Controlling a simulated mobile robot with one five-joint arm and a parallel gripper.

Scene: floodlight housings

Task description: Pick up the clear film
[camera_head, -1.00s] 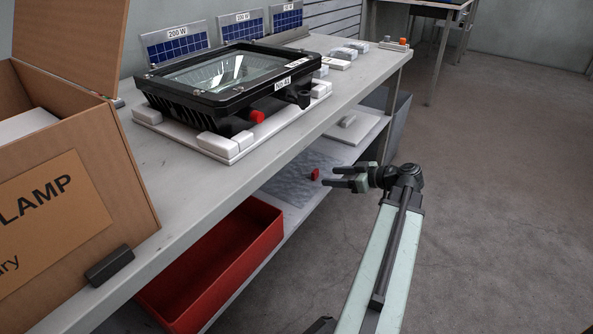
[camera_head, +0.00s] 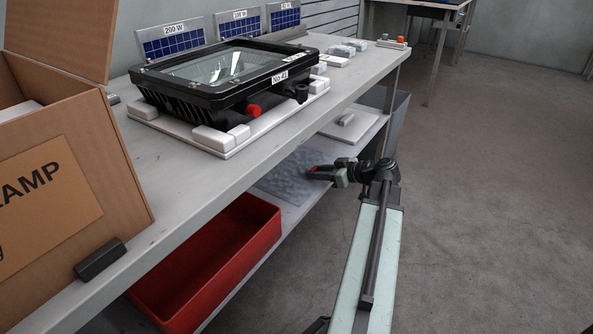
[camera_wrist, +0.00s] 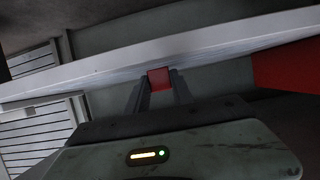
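The clear film (camera_head: 283,178) is a greyish, see-through sheet lying on the lower shelf of the bench. A small red tab (camera_head: 313,169) is at its right side. My gripper (camera_head: 318,172) is at that tab, level with the shelf edge. In the wrist view, the red tab (camera_wrist: 159,79) fills the space between the tips of my two fingers (camera_wrist: 159,84). I cannot tell whether the fingers press on it or stand just beside it. The film's sheet cannot be made out in the wrist view.
A red bin (camera_head: 207,268) stands on the lower shelf in front of the film. The bench top (camera_head: 190,185) overhangs it and bears a black floodlight housing (camera_head: 225,75) and a cardboard box (camera_head: 75,165). Open floor (camera_head: 480,200) lies to the right.

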